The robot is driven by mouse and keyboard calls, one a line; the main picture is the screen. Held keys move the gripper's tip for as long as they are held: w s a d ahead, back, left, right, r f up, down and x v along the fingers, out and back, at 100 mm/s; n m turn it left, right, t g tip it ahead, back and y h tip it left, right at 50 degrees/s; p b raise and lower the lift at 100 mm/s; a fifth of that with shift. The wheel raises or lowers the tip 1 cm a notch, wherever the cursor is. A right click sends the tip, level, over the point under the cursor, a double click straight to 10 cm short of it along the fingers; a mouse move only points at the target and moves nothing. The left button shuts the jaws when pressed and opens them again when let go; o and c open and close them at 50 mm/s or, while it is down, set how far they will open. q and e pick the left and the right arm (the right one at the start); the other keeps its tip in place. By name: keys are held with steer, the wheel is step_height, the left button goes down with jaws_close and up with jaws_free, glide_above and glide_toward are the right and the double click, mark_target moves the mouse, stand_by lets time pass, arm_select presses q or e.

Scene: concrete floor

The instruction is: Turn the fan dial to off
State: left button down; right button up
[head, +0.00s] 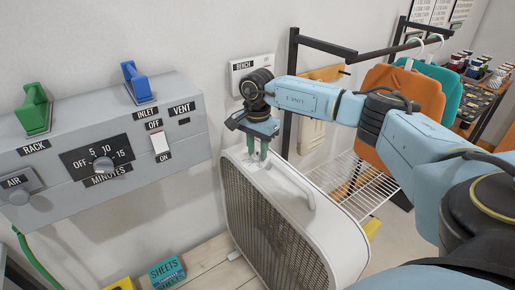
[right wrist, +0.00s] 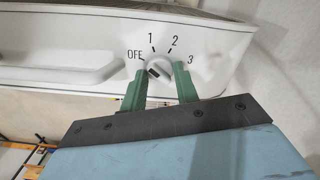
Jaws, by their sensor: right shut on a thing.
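The white box fan (head: 337,232) stands upright with its grey grille facing front left and a handle on top. Its dial (right wrist: 158,69) shows in the right wrist view, a pale round knob with a dark mark on its lower-left part. OFF, 1, 2 and 3 are printed around it; OFF is at its upper left. I cannot tell exactly which setting it points at. My right gripper (head: 257,158) reaches down onto the fan's top. In the right wrist view its green fingers (right wrist: 160,85) are shut on the dial, one on each side. My left gripper is not in view.
A grey control box (head: 100,135) with levers, a minutes dial and switches is on the wall at left. A BENCH panel (head: 244,67) is behind my gripper. A wire rack (head: 355,185) and hanging orange garment (head: 400,95) stand right. A SHEETS box (head: 167,272) lies in front.

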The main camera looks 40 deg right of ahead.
mark_target(257, 151)
steer(key=shift+n, duration=1.3)
steer(key=o, duration=1)
step_height(257, 151, up, 14)
steer(key=shift+f, duration=0.25)
